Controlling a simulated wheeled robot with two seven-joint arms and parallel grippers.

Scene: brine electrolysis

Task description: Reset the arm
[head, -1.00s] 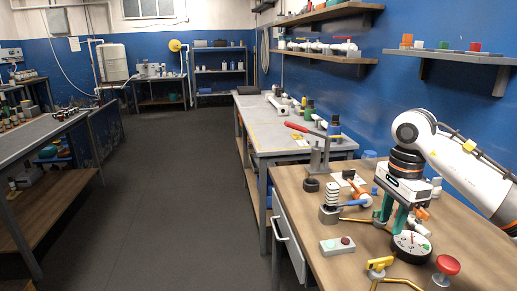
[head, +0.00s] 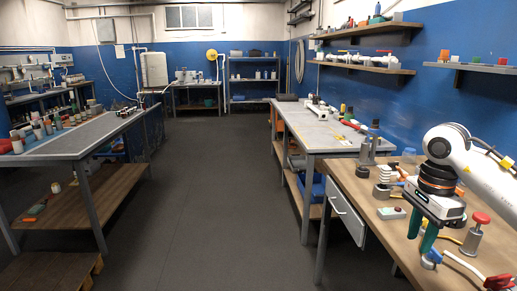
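My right gripper (head: 428,246) hangs over the near part of the right wooden bench (head: 352,187), its green fingers pointing down. The fingers partly overlap from this angle, and I see nothing held between them. The white and dark wrist above them hides part of the bench. My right arm (head: 483,175) reaches in from the right edge. My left gripper is not in view.
A push-button box (head: 391,213) lies left of the gripper. A red-topped post (head: 475,238) stands to its right. A blue-ended handle (head: 432,259) is just below the fingers. Wall shelves (head: 365,68) hang above. The floor aisle (head: 200,215) is clear.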

